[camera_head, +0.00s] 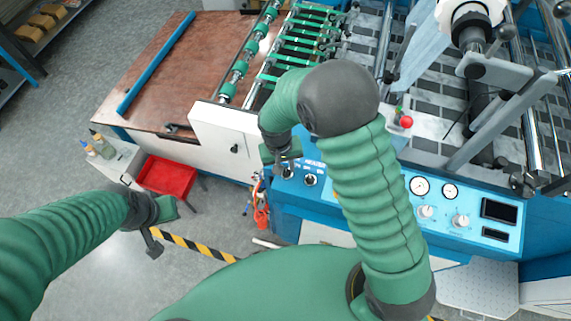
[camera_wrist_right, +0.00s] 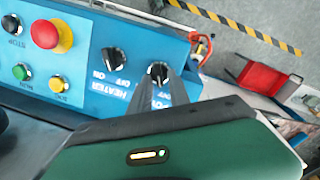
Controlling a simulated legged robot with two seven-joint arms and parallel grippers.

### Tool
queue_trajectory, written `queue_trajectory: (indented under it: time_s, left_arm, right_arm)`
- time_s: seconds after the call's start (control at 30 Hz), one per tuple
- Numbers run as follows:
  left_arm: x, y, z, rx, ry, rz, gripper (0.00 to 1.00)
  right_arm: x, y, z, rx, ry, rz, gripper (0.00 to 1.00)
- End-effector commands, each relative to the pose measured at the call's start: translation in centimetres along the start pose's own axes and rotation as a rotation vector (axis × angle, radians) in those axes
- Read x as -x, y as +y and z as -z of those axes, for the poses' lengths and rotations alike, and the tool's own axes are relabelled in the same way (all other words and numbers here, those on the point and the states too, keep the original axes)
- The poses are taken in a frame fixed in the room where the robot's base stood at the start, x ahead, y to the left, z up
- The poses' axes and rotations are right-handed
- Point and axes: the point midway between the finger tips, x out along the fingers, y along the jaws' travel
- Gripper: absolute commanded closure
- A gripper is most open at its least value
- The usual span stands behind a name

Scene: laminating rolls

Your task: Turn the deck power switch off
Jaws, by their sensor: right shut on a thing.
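The deck power switch (camera_wrist_right: 159,70) is a black rotary knob on the blue panel in the right wrist view. Its label is mostly hidden behind my fingers, so I cannot read which position it points to. My right gripper (camera_wrist_right: 161,80) is shut on this knob. In the head view my right gripper (camera_head: 284,166) is at the panel's left end, partly covering the knob (camera_head: 288,174). My left gripper (camera_head: 163,228) hangs over the floor at the left, away from the panel; its jaw opening is not clear.
A similar heater knob (camera_wrist_right: 115,59) sits beside the held one. A red emergency stop button (camera_wrist_right: 52,36) and green (camera_wrist_right: 20,72) and yellow (camera_wrist_right: 58,85) buttons lie farther left. A red stool (camera_head: 167,177) and striped floor tape (camera_head: 196,246) are near my left arm.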

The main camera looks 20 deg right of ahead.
Motion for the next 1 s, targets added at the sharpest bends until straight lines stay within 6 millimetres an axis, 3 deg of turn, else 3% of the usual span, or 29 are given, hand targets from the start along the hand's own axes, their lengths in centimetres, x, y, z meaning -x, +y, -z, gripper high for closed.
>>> queue_trajectory:
  time_s: [0.03,0.47,0.5,0.53,0.83,1.0]
  left_arm:
    - [-0.1,0.0,0.0,0.000,0.000,0.000,1.00]
    - [-0.1,0.0,0.0,0.000,0.000,0.000,1.00]
    - [-0.1,0.0,0.0,0.000,0.000,0.000,1.00]
    - [-0.1,0.0,0.0,0.000,0.000,0.000,1.00]
    - [-0.1,0.0,0.0,0.000,0.000,0.000,1.00]
    - [-0.5,0.0,-0.1,0.000,0.000,0.000,1.00]
  right_arm:
    - [-0.4,-0.1,-0.8,0.008,-0.020,-0.004,1.00]
    - [-0.4,-0.1,-0.8,0.014,-0.020,-0.006,1.00]
    - [-0.4,-0.1,-0.7,0.014,-0.019,-0.006,0.72]
    - [-0.4,-0.1,-0.7,0.014,-0.018,-0.006,0.69]
    - [0.1,0.0,-0.2,0.011,-0.007,-0.004,0.69]
    - [3.0,-0.1,-0.1,0.011,-0.001,-0.002,0.69]
